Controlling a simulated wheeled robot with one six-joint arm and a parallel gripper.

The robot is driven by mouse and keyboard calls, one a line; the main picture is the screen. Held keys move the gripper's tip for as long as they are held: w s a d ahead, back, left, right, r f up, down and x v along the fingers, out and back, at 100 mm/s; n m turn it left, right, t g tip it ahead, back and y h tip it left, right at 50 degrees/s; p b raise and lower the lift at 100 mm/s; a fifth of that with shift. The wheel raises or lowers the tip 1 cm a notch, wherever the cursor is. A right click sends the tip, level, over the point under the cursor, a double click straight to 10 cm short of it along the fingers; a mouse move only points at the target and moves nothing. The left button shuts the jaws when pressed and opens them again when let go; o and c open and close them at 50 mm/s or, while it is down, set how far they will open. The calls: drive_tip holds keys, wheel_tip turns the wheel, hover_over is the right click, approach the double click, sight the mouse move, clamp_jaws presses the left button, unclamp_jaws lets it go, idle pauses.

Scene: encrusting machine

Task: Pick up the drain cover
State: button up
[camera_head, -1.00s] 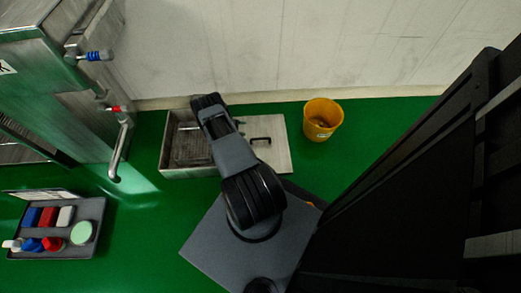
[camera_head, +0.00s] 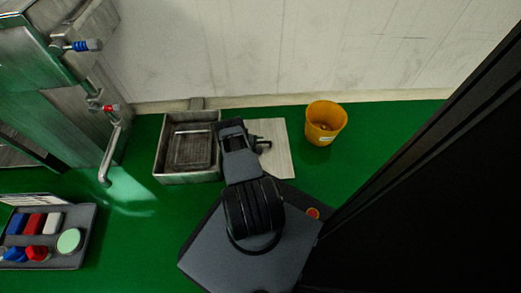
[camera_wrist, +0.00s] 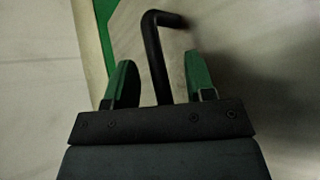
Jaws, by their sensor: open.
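The drain cover (camera_head: 281,161) is a flat pale grey plate beside the open floor drain in the head view. My gripper (camera_head: 262,143) is over its upper left part there and hides some of it. In the wrist view the cover's black bent handle (camera_wrist: 155,52) stands between the two green fingers of my gripper (camera_wrist: 160,78). The fingers are open, one on each side, with gaps to the handle. The handle's lower end is hidden behind the gripper body.
The open drain pit (camera_head: 187,177) with a metal rim lies to the left. A yellow bucket (camera_head: 325,123) stands to the right by the wall. A steel machine with pipes (camera_head: 112,150) and a grey tray (camera_head: 82,246) are at left. Green floor is clear between.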

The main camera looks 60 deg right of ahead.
drive_tip(key=shift+s+d, duration=0.1)
drive_tip(key=shift+d, duration=0.05)
drive_tip(key=shift+c, duration=0.2)
drive_tip(key=shift+f, duration=0.1)
clamp_jaws()
idle(1.1)
